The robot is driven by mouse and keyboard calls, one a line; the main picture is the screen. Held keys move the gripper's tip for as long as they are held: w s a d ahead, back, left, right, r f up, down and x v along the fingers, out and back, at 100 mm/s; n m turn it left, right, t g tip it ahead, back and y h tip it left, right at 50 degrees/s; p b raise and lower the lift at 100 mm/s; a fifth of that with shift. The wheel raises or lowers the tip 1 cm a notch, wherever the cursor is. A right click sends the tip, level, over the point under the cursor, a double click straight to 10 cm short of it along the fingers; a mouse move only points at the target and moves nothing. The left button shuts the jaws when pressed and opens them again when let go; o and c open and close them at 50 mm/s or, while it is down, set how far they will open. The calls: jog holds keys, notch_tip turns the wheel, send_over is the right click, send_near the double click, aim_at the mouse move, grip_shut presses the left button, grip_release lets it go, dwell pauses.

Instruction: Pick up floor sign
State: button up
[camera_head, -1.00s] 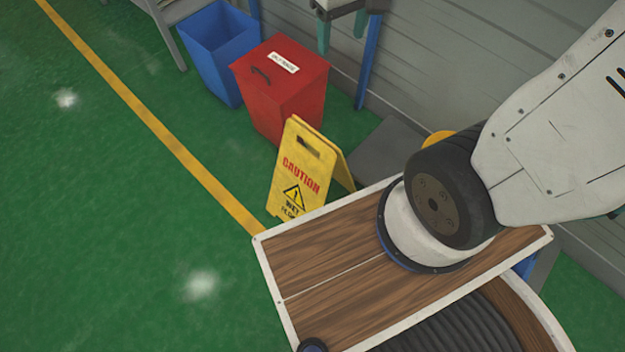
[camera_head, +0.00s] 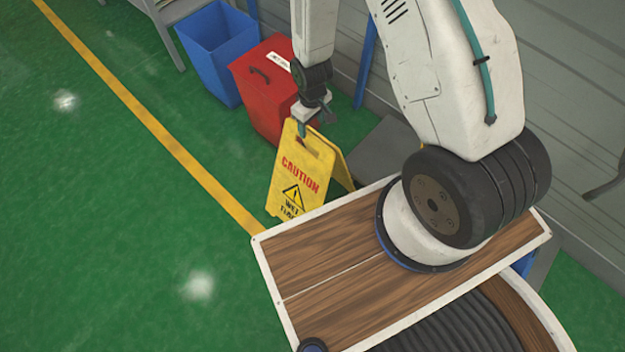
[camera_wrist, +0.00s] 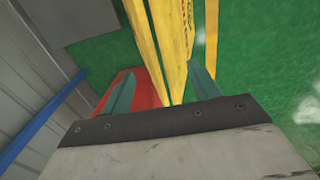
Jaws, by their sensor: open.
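The yellow floor sign (camera_head: 298,182), an A-frame with "CAUTION" and a warning triangle, stands upright on the green floor. It has a handle slot near its top. My gripper (camera_head: 314,122) is open at the sign's top edge and points down. In the wrist view, my gripper (camera_wrist: 161,78) has two teal fingers, with yellow strips of the sign (camera_wrist: 174,50) between them. One more yellow strip lies right of the right finger. I cannot tell whether the fingers touch the sign. The lower part of the lettering is cut off by my deck.
A red lidded bin (camera_head: 262,95) stands just behind the sign, and a blue open bin (camera_head: 215,50) is left of it. A grey wall is on the right. A yellow floor line (camera_head: 150,122) runs diagonally. The floor on the left is free.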

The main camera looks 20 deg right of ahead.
aim_at(312, 138)
jog(key=f, duration=0.7)
jog(key=shift+s+f, duration=0.1)
jog(key=shift+s, duration=0.1)
grip_shut()
